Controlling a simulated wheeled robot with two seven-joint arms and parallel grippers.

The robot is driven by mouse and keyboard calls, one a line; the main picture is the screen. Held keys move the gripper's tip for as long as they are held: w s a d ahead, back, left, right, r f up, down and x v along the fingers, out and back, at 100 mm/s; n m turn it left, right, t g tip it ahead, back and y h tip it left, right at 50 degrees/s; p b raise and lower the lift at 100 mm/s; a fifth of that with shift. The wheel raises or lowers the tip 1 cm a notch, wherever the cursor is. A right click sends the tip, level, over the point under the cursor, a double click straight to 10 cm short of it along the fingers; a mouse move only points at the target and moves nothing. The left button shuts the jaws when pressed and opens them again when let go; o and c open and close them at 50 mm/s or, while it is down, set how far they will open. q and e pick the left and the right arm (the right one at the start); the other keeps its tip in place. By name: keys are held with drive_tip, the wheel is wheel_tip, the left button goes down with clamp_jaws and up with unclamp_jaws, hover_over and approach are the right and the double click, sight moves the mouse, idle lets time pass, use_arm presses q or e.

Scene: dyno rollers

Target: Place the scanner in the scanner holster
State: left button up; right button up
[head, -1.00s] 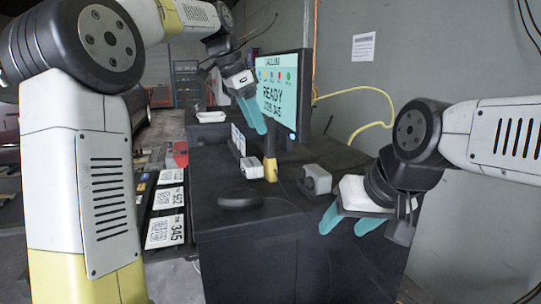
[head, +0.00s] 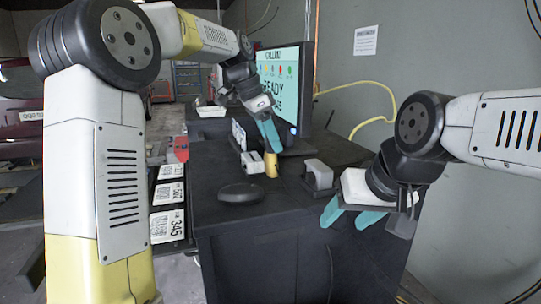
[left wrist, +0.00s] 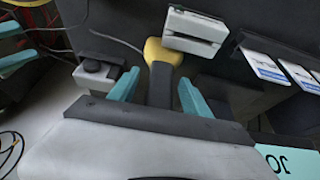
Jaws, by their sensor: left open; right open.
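The scanner, with a yellow body (head: 271,165) and dark handle, is on the black cabinet top below the screen. In the left wrist view its yellow end (left wrist: 163,52) is up, with the dark handle between my fingers. My left gripper (head: 270,135) is open with its teal fingers on either side of the handle; it also shows in the left wrist view (left wrist: 158,92). Contact cannot be told. A grey block-like holder (head: 318,175), possibly the holster, stands to the right; it also shows in the left wrist view (left wrist: 97,75). My right gripper (head: 350,215) is open and empty at the cabinet's right front.
A white box-like device (head: 252,161) stands close left of the scanner; I cannot tell whether they join. A dark round puck (head: 240,192) lies nearer the front. The screen (head: 285,90) stands behind my left gripper. Label cards (head: 167,225) hang left of the cabinet.

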use_arm(q)
clamp_jaws()
